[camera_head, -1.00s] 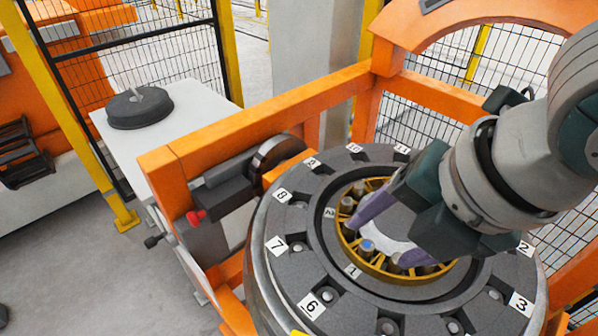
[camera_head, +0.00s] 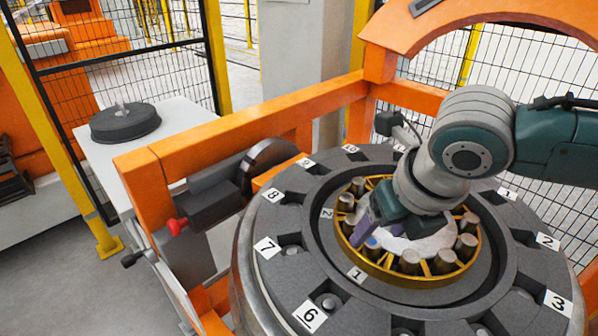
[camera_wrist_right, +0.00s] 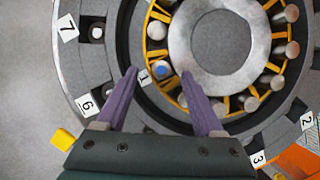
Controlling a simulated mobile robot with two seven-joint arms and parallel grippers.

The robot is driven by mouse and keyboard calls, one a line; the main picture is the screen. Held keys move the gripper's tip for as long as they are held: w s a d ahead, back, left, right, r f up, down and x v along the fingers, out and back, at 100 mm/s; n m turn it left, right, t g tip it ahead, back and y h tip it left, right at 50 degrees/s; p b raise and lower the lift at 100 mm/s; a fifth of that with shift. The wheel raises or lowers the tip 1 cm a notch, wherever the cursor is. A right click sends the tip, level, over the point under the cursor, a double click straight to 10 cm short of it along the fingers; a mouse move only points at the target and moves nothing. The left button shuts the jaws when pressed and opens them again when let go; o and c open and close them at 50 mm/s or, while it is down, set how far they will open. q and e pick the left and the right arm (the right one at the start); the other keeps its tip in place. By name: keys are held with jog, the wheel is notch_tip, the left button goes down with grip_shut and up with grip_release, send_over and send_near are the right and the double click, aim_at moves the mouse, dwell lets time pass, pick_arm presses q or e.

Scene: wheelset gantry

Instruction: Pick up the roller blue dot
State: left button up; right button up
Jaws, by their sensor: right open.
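The roller with the blue dot (camera_head: 371,246) stands in the yellow cage ring (camera_head: 428,280), beside the number 1 label. In the right wrist view, the blue-dot roller (camera_wrist_right: 162,69) lies ahead of and between the two purple fingertips. My right gripper (camera_wrist_right: 159,73) is open, with nothing between its fingers. In the head view my right gripper (camera_head: 369,228) hangs over the left part of the ring, close to the blue-dot roller, and partly covers the ring. I cannot tell its exact height. My left gripper is not in view.
Several plain rollers (camera_head: 445,261) stand in the same ring around a pale centre disc. A dark grey outer ring (camera_head: 290,222) with numbered pockets surrounds it. An orange frame (camera_head: 250,118) stands behind. A white table (camera_head: 88,140) with a dark round part is at left.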

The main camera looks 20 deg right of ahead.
aim_at(372, 241)
jog(key=x, duration=0.3)
jog(key=shift+f, duration=0.15)
jog(key=shift+w, duration=0.1)
grip_shut()
dwell(0.4)
